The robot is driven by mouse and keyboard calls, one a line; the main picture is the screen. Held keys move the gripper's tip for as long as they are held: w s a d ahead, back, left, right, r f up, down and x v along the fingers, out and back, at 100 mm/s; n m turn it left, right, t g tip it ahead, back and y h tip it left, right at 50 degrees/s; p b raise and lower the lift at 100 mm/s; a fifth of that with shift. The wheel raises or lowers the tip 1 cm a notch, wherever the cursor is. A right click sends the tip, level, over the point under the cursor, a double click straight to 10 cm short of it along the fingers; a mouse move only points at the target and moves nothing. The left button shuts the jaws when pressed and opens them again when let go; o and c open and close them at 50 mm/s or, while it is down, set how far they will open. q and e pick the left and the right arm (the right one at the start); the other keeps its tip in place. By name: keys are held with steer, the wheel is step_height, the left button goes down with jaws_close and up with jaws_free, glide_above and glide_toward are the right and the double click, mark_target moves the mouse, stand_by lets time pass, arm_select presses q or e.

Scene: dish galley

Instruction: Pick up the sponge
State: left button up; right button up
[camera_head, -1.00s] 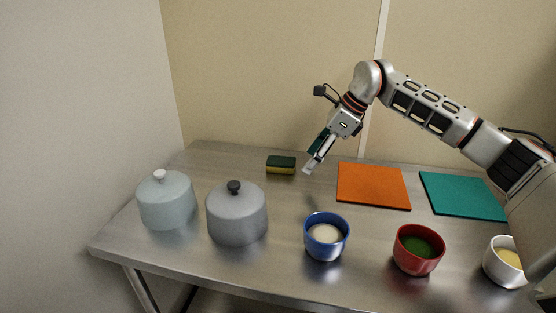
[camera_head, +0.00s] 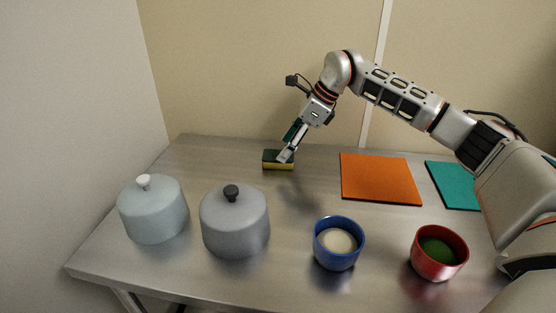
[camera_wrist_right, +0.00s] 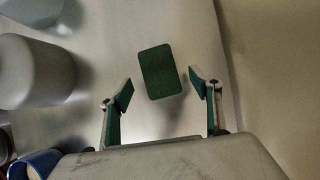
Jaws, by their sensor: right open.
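The sponge (camera_head: 277,160), dark green on top and yellow below, lies flat near the back of the metal table. In the right wrist view the green top of the sponge (camera_wrist_right: 160,72) shows just ahead of and between the fingertips. My right gripper (camera_head: 286,155) is above the sponge and overlaps its right part in the head view. In the right wrist view the gripper (camera_wrist_right: 160,90) is open, with a finger on each side and nothing held. My left gripper is not in view.
Two lidded grey pots (camera_head: 153,210) (camera_head: 235,222) stand at the left front. A blue bowl (camera_head: 338,258) and a red bowl (camera_head: 425,266) stand at the front. An orange board (camera_head: 380,180) and a teal board (camera_head: 455,186) lie at the right. A wall is behind.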

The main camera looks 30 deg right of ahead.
steer(key=x, duration=0.3)
steer(key=shift+w+a+f, duration=0.1)
steer(key=shift+f, duration=0.25)
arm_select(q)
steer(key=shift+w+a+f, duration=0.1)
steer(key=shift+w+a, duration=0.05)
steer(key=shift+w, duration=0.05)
arm_select(e)
steer(key=shift+r, duration=0.1)
steer(key=c, duration=0.8)
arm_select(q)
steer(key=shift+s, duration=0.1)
